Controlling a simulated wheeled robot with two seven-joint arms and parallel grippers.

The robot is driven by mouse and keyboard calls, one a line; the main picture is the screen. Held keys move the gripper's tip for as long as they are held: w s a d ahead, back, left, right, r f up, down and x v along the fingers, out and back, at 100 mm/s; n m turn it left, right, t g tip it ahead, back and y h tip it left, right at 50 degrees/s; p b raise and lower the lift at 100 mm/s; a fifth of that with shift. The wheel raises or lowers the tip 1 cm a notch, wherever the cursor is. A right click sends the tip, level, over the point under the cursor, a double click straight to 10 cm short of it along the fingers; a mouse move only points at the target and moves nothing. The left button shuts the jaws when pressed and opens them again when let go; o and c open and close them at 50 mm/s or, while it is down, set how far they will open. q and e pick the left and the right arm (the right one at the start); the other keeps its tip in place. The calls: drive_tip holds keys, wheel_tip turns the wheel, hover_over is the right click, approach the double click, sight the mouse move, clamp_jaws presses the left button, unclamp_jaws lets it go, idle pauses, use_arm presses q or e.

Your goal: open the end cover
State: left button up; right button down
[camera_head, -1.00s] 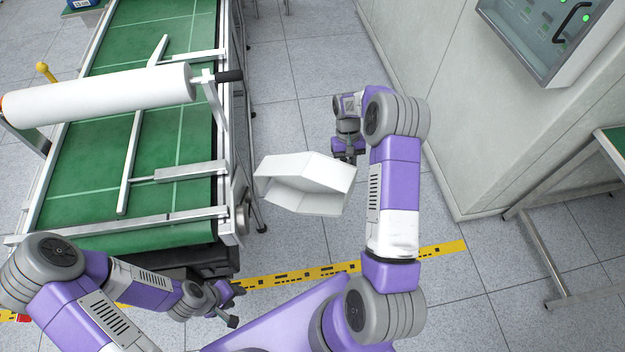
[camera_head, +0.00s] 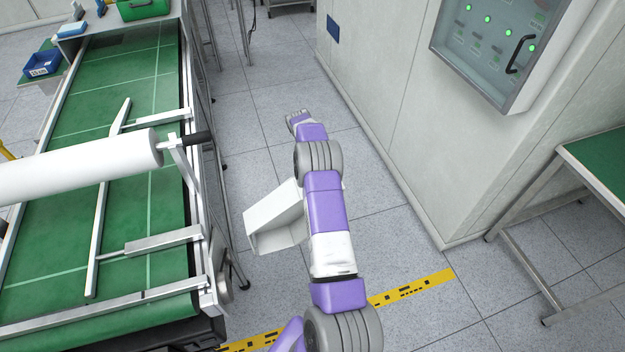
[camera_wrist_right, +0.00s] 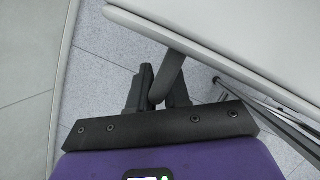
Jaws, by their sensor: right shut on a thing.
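A white, open, box-like cover (camera_head: 272,218), which looks like the end cover, hangs above the floor right of the conveyor in the head view. It is tilted, and my right arm partly hides its right side. In the right wrist view, my right gripper (camera_wrist_right: 160,92) is shut on a grey handle (camera_wrist_right: 170,72) of the cover. The cover's pale face (camera_wrist_right: 235,35) fills the upper right there. In the head view the right gripper is hidden behind my arm. My left gripper is not in view.
A conveyor (camera_head: 115,215) with a green belt and a white roll (camera_head: 80,168) across it stands at left. A wall cabinet (camera_head: 500,45) with green lights and a green-topped table (camera_head: 600,165) stand at right. Open floor lies between them.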

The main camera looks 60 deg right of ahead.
drive_tip(key=shift+w, duration=0.1)
drive_tip(key=c, duration=1.4)
unclamp_jaws()
drive_tip(key=shift+c, duration=0.2)
drive_tip(key=p+v, duration=0.1)
drive_tip(key=v, duration=0.6)
drive_tip(key=shift+r, duration=0.3)
drive_tip(key=shift+w, duration=0.1)
